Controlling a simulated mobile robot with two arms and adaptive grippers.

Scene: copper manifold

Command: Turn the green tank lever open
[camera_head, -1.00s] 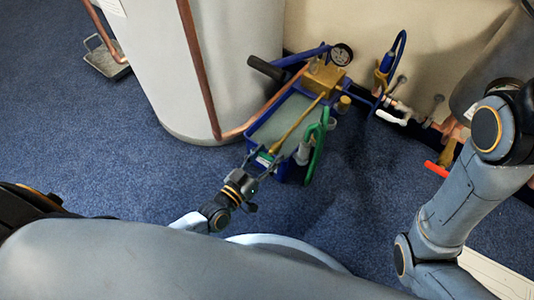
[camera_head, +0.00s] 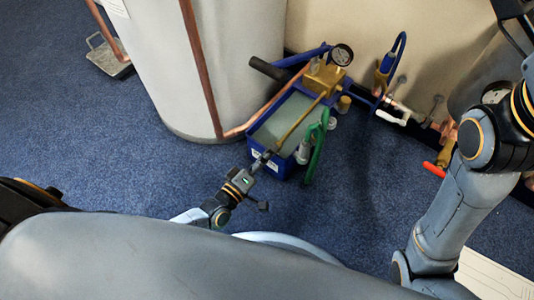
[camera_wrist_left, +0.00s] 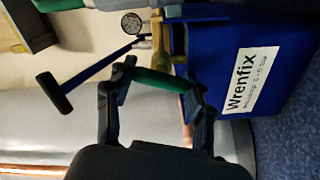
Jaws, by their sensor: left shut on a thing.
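A brass lever rod (camera_head: 300,122) slants over the blue tank (camera_head: 250,152) in the head view. Its green grip (camera_wrist_left: 152,82) shows between the fingers in the left wrist view. My left gripper (camera_head: 266,158) is at the rod's near end and shut on the green grip. In the head view its fingers hide most of that grip. In the left wrist view the tank's blue side with a white label (camera_wrist_left: 248,82) is just right of the grip. My right arm (camera_head: 450,205) shows at the right, but I cannot make out its gripper.
A curved green hose (camera_head: 317,158) hangs beside the tank's right side. A pressure gauge (camera_head: 342,54) and a brass block (camera_head: 325,74) stand at its back. A large grey cylinder (camera_head: 165,75) is left. Copper pipework with a red handle (camera_head: 433,169) is right. Blue floor is clear in front.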

